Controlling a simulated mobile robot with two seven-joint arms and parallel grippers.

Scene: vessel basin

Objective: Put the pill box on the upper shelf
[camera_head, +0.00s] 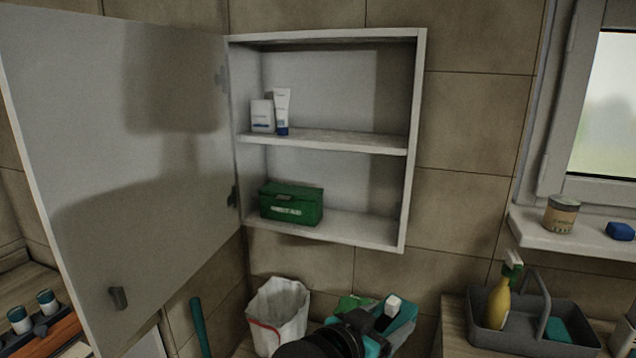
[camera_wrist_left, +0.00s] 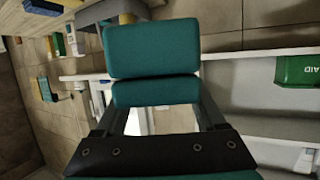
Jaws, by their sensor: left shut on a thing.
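My left gripper is shut on the pill box. The upper shelf (camera_head: 350,143) is the middle board of the open white cabinet. A white carton (camera_head: 262,116) and a tube (camera_head: 282,110) stand on its left; its right part is bare. My right gripper is not in view.
A green first-aid box (camera_head: 291,204) sits on the lower shelf (camera_head: 355,231). The cabinet door (camera_head: 130,180) stands open at left. Below are a white bag (camera_head: 277,312) and a grey caddy (camera_head: 480,322) with a yellow bottle (camera_head: 497,303). A tin (camera_head: 561,215) stands on the window sill.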

